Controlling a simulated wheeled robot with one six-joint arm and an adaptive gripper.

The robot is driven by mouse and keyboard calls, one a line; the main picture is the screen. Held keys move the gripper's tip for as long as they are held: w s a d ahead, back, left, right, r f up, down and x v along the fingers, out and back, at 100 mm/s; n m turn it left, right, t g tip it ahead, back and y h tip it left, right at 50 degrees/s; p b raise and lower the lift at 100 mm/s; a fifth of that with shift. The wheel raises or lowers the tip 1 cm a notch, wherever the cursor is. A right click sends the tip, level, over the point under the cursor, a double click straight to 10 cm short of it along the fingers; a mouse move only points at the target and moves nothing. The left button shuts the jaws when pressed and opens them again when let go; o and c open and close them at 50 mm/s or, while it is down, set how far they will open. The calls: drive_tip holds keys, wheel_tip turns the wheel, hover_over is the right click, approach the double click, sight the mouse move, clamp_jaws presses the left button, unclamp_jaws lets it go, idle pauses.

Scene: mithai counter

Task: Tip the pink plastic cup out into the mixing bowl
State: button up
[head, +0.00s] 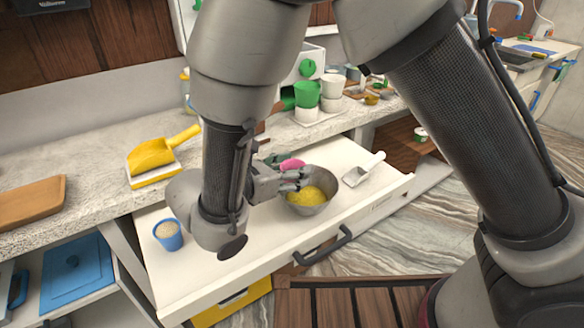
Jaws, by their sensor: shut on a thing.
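The pink plastic cup (291,164) shows as a small pink patch just behind my gripper (296,180), mostly hidden by the fingers. My gripper is shut on it, at the left rim of the mixing bowl. The cup's tilt and contents cannot be made out. The metal mixing bowl (328,181) stands in the open white drawer (240,262) and holds a yellow heap of grain or powder. The gripper covers part of the bowl's left side.
A blue cup (168,235) with pale contents stands at the drawer's left. The drawer's front right is clear.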

drive_tip(key=shift+r, duration=2.05)
